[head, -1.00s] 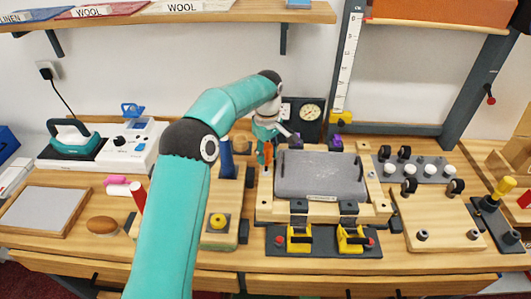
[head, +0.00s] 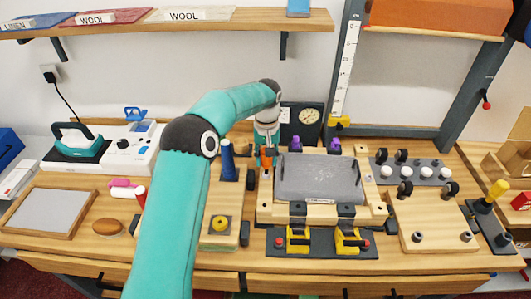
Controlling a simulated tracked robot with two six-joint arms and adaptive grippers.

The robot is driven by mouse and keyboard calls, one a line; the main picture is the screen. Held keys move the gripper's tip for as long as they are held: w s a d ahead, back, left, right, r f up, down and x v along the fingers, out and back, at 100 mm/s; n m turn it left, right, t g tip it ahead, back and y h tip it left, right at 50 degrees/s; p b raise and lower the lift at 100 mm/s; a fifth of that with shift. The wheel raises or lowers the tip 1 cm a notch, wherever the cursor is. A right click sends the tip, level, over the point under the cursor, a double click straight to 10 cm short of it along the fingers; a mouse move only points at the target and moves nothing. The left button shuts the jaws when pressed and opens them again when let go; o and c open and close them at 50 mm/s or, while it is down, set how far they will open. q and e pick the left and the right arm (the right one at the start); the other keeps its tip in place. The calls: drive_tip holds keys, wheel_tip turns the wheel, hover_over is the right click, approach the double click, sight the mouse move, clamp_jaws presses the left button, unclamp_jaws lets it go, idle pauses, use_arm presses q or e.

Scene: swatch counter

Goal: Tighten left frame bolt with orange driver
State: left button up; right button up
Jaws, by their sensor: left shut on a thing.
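My left gripper (head: 266,146) is at the left back corner of the wooden frame (head: 268,212), which holds a dark grey padded panel (head: 318,180). It is shut on the orange driver (head: 266,162), of which only a small orange part shows below the fingers. The driver points down at the frame's left side. Its tip and the left frame bolt are too small or hidden to make out, so I cannot tell whether they touch. My right gripper is not in view.
A blue cone-shaped thing (head: 228,160) stands close left of the gripper. Two purple-topped clamps (head: 296,145) are behind the panel and two yellow clamps (head: 298,238) in front. A dial gauge (head: 310,116) stands behind. A shelf (head: 200,22) hangs above.

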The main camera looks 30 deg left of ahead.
use_arm(q)
drive_tip(key=m, duration=0.3)
drive_tip(key=shift+a, duration=0.1)
drive_tip(key=m, duration=0.4)
drive_tip(key=o, duration=0.8)
drive_tip(key=n, duration=0.6)
drive_tip(key=shift+b, duration=0.3)
drive_tip(key=n, duration=0.7)
drive_tip(key=shift+n, duration=1)
